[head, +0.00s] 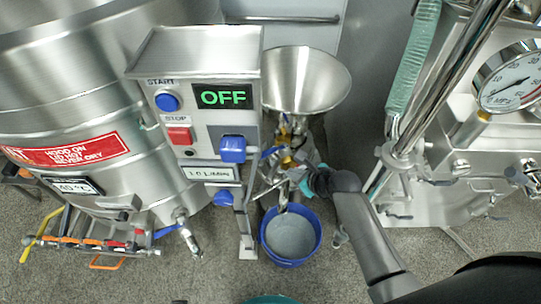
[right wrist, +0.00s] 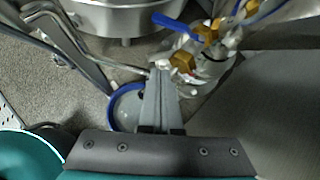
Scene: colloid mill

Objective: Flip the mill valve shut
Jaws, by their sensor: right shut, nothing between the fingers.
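The mill has a steel funnel hopper (head: 306,80) above brass fittings and a valve with a blue lever handle (head: 272,152). In the right wrist view a blue lever (right wrist: 178,25) lies beside brass fittings (right wrist: 183,62) on the steel mill body. My right gripper (head: 298,168) is at the mill's fittings, below the hopper, its fingers partly hidden among the pipes. In the right wrist view its fingers (right wrist: 157,75) are shut and empty, just below the brass fittings. I cannot tell whether they touch the valve. My left gripper is not in view.
A blue bucket (head: 291,258) stands on the floor under the mill. A control box (head: 198,95) reading OFF stands left of the hopper. A large steel tank (head: 75,130) is at left; a steel machine with a pressure gauge (head: 508,80) is at right. A teal bucket (right wrist: 25,155) is nearby.

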